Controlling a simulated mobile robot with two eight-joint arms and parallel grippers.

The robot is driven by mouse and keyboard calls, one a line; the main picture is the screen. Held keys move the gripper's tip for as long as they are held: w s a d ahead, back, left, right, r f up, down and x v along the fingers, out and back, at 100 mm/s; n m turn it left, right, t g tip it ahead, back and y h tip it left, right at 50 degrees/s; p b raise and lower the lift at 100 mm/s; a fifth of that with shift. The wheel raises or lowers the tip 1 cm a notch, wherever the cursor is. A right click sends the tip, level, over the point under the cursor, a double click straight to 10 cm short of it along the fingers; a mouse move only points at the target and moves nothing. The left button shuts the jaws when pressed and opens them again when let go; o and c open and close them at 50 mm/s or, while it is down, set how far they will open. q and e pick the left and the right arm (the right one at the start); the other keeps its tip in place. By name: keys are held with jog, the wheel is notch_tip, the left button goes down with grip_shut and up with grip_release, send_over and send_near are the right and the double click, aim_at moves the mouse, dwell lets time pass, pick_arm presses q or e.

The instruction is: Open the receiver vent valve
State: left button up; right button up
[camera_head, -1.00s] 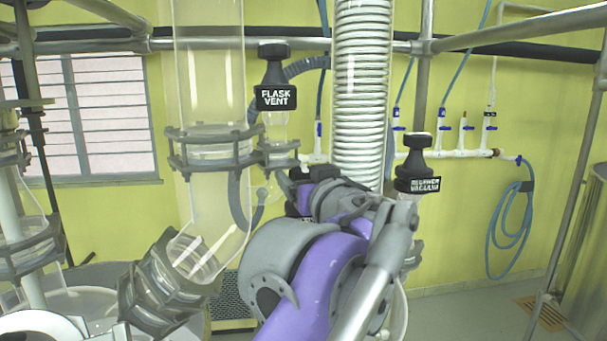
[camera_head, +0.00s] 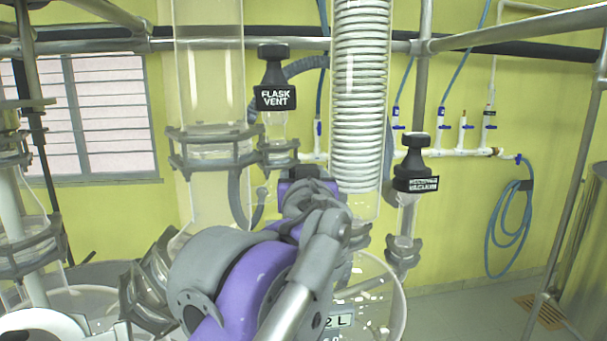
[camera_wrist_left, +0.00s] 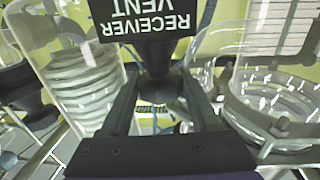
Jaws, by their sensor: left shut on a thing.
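The receiver vent valve (camera_wrist_left: 150,22) shows in the left wrist view as a black handle with an upside-down white "RECEIVER VENT" label. My left gripper (camera_wrist_left: 157,82) has its two dark fingers on either side of the handle's narrow black lower part and is shut on it. In the head view my purple and grey left arm hides the vent valve and the fingers. My right gripper is in neither view.
The flask vent valve (camera_head: 275,90) stands behind and left of my arm, and the receiver vacuum valve (camera_head: 416,170) to its right. The coil condenser (camera_head: 360,90) rises behind. A glass vessel marked "2 L" (camera_head: 380,290) sits below. Blue hoses (camera_head: 510,230) hang on the wall.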

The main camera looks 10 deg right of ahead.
pick_arm(q)
jog(key=shift+d+n+y, duration=0.2)
jog(key=shift+n+y, duration=0.3)
jog(key=shift+y, duration=0.3)
jog(key=n+y, duration=0.3)
jog(key=y, duration=0.1)
jog(key=shift+g+y, duration=0.3)
jog(key=shift+g, duration=0.1)
jog(key=n+g+y, duration=0.1)
jog(key=n+y, duration=0.1)
jog(key=y, duration=0.1)
jog(key=n+g+y, duration=0.2)
jog(key=y, duration=0.1)
jog(key=shift+a, duration=0.15)
jog(key=o, duration=1.1)
jog(key=shift+a, duration=0.1)
